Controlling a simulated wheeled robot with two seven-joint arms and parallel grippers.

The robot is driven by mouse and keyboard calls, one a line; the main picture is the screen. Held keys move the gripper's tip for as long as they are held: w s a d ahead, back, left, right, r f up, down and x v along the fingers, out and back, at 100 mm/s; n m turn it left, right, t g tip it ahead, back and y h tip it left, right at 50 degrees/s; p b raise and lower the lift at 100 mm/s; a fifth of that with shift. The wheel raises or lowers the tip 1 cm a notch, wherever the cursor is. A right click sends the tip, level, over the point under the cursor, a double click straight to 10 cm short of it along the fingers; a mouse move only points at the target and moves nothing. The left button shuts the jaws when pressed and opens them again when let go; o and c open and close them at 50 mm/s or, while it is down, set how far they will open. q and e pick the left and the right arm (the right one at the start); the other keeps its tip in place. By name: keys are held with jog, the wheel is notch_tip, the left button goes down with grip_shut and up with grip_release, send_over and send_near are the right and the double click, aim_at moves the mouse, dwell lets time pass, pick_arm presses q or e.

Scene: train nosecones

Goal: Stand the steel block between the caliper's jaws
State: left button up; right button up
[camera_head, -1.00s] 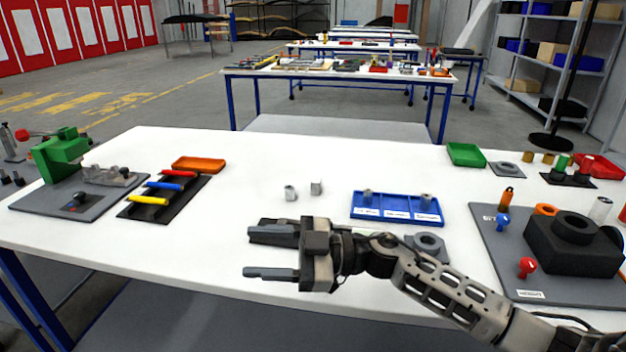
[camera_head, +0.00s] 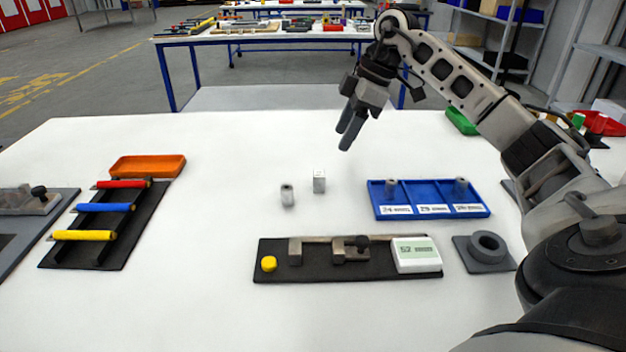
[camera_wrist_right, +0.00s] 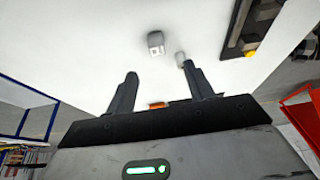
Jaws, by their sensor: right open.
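A steel block (camera_head: 319,181) with a marked face stands upright on the white table, and a second grey steel piece (camera_head: 287,195) with a dark spot on top stands left of it. The caliper (camera_head: 349,253) lies on a black base in front of them, its jaws apart and the gap between them empty. My right gripper (camera_head: 347,134) is open and empty, above the table behind the blocks, fingers pointing down. In the right wrist view, the marked block (camera_wrist_right: 156,42) and the other piece (camera_wrist_right: 180,59) show beyond the open fingertips (camera_wrist_right: 160,74). My left gripper is not in view.
A blue tray (camera_head: 428,211) with labelled compartments and two steel pieces is at the right. A grey ring holder (camera_head: 486,251) stands beside the caliper's white display (camera_head: 416,254). A black rack (camera_head: 104,226) with coloured handles and an orange tray (camera_head: 147,166) are at the left.

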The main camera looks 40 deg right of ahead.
aim_at(319, 173)
jog(key=x, duration=0.6)
jog(key=shift+w+a+f, duration=0.15)
jog(key=shift+f, duration=0.15)
jog(key=shift+w+x, duration=0.2)
jog(key=shift+x, duration=1.15)
jog(key=shift+w+x, duration=0.25)
jog(key=shift+x, duration=1.1)
jog(key=shift+r, duration=0.2)
grip_shut()
